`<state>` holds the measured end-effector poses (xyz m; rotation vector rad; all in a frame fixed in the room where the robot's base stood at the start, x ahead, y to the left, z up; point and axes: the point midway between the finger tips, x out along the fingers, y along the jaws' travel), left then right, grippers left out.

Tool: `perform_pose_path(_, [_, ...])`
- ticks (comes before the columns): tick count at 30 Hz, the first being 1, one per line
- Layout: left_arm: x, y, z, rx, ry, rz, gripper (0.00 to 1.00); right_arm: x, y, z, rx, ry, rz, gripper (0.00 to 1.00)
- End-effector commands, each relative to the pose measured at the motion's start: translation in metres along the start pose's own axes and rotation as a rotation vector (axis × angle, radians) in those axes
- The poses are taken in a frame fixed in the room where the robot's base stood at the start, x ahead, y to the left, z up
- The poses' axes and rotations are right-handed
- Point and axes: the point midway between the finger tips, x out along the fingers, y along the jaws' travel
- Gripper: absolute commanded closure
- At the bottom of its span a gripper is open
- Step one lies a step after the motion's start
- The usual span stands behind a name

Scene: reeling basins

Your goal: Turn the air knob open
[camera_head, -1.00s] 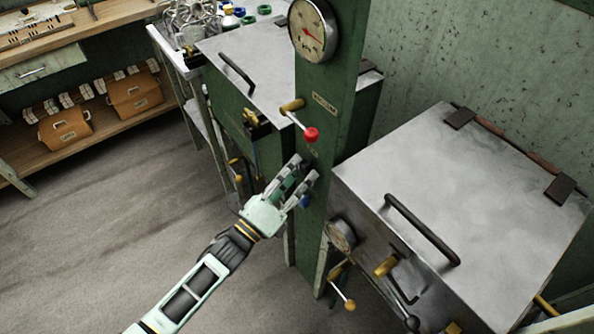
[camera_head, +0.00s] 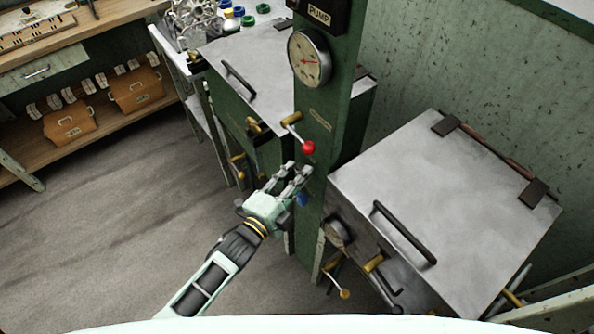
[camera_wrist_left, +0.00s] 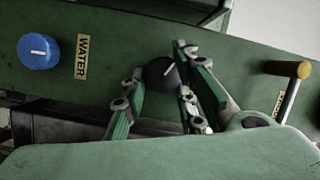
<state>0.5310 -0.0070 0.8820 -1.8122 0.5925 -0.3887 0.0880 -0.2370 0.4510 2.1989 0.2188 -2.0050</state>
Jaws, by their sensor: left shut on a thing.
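The black knob (camera_wrist_left: 161,72) with a white index line sits on the green post, seen in the left wrist view. Its label is hidden, so I cannot read whether it says air. My left gripper (camera_head: 299,170) reaches the post from the left, below the red-tipped lever (camera_head: 308,148). In the wrist view the fingers of my left gripper (camera_wrist_left: 157,80) are shut on the black knob, one on each side. In the head view the fingers hide the knob. My right gripper is not in view.
A blue knob (camera_wrist_left: 39,51) beside a WATER label is on the same post, close to my fingers; it shows below them in the head view (camera_head: 303,199). A gauge (camera_head: 309,57) is above. Metal-lidded basins (camera_head: 440,200) stand on both sides. The floor at left is clear.

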Motion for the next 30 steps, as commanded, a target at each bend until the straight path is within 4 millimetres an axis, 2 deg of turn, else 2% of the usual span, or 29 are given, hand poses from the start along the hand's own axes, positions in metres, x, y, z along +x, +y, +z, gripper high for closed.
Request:
perform_pose_path(1, [-0.004, 0.006, 0.000, -0.042, -0.010, 0.039, 0.99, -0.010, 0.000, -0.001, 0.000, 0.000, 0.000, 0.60])
perform_pose_path(3, [-0.004, 0.006, -0.001, -0.101, -0.015, 0.059, 0.99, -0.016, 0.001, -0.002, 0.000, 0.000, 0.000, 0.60])
perform_pose_path(12, [-0.005, 0.007, -0.003, -0.315, -0.031, 0.132, 0.99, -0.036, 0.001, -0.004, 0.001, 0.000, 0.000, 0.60])
perform_pose_path(21, [-0.006, 0.008, -0.003, -0.433, -0.042, 0.171, 0.99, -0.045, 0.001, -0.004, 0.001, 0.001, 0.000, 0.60])
perform_pose_path(30, [-0.006, 0.009, -0.003, -0.464, -0.044, 0.182, 0.99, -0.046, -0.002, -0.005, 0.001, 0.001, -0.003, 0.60])
